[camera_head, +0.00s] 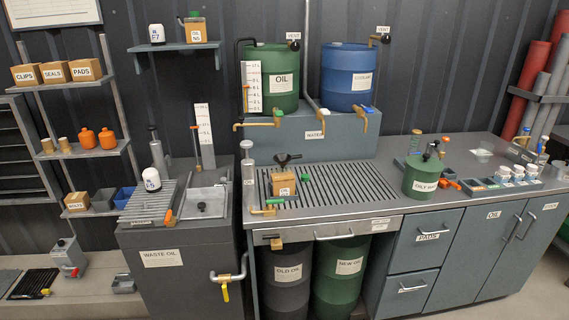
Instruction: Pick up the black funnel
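The black funnel (286,159) sits at the top of a small tan, box-shaped can (284,184) on the slatted drain grate (335,200) of the middle bench. Its wide mouth faces up and its lower end meets the can's top; whether the spout is inside the can is too small to tell. My gripper and arm do not show in this view.
The green oil drum (270,80) and blue drum (345,75) stand behind on a raised block with taps. A green oily-waste can (421,178) stands to the right. Much of the grate right of the can is bare.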

